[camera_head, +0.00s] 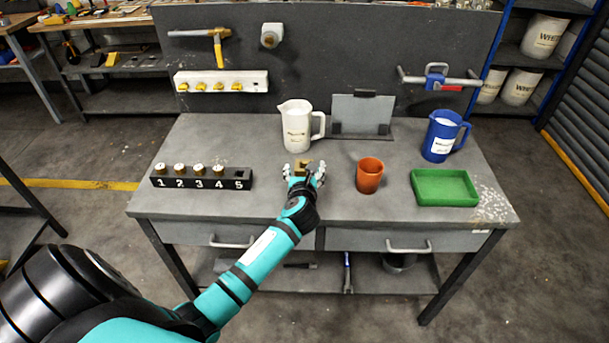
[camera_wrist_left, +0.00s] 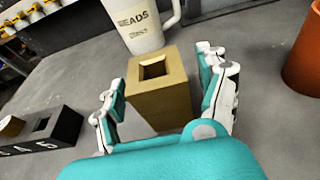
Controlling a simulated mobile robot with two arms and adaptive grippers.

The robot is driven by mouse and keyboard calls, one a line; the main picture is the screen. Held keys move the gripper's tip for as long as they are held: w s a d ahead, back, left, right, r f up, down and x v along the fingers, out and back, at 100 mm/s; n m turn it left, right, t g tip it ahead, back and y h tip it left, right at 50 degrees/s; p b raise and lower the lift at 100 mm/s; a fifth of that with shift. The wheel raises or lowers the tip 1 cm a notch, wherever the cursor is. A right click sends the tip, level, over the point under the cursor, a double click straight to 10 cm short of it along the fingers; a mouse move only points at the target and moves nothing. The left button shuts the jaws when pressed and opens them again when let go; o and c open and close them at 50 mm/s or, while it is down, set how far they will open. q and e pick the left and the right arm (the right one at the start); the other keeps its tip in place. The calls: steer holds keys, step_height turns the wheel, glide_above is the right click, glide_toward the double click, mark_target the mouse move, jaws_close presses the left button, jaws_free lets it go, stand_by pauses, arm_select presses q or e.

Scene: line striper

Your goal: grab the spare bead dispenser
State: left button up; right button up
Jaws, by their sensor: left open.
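A brass-coloured upright block with a square hole in its top (camera_wrist_left: 158,88) stands on the bench; it also shows in the head view (camera_head: 301,167). I take it for the spare bead dispenser, but no label shows on it. My left gripper (camera_head: 304,173) is open, with one finger on each side of the block. In the left wrist view the gripper (camera_wrist_left: 165,85) has gaps between its fingers and the block. The block's lower part is partly hidden by the gripper. My right gripper is in neither view.
A white jug (camera_head: 297,128) marked "...EADS" stands just behind the block. An orange cup (camera_head: 369,176) is to the right, then a green tray (camera_head: 444,199) and a blue jug (camera_head: 438,140). A black numbered rack (camera_head: 202,184) with brass pieces, slot 5 empty, is left.

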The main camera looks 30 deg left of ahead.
arm_select(q)
steer(key=shift+w+a+f, duration=0.1)
steer(key=shift+w, duration=0.1)
jaws_close()
stand_by(0.4)
